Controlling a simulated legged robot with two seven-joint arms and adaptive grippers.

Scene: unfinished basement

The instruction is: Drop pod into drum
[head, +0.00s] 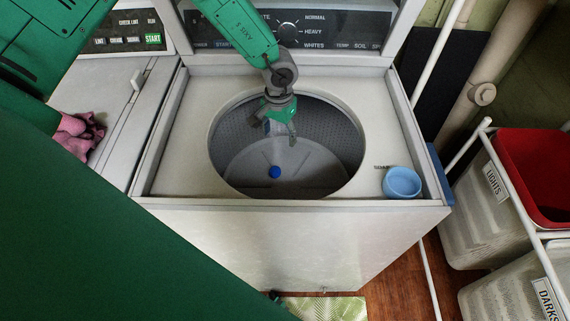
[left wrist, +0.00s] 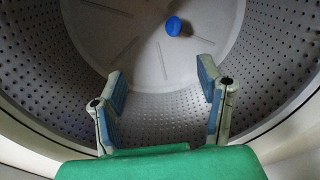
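The open washer drum (head: 330,125) is a round, perforated grey tub set in the white washer top. A small blue pod (head: 275,172) lies on the drum's finned bottom; it also shows in the left wrist view (left wrist: 173,26), beyond the fingers. My left gripper (head: 278,135) points down into the drum opening, above and apart from the pod. In the left wrist view its two blue-padded fingers (left wrist: 162,95) are spread with nothing between them. My right gripper is not in view.
A light blue cup (head: 402,182) stands at the washer top's right front corner. The control panel (head: 325,30) rises behind the drum. Pink cloth (head: 78,133) lies on the neighbouring machine (head: 105,95) at left. Laundry bins (head: 485,205) in a white frame stand at right.

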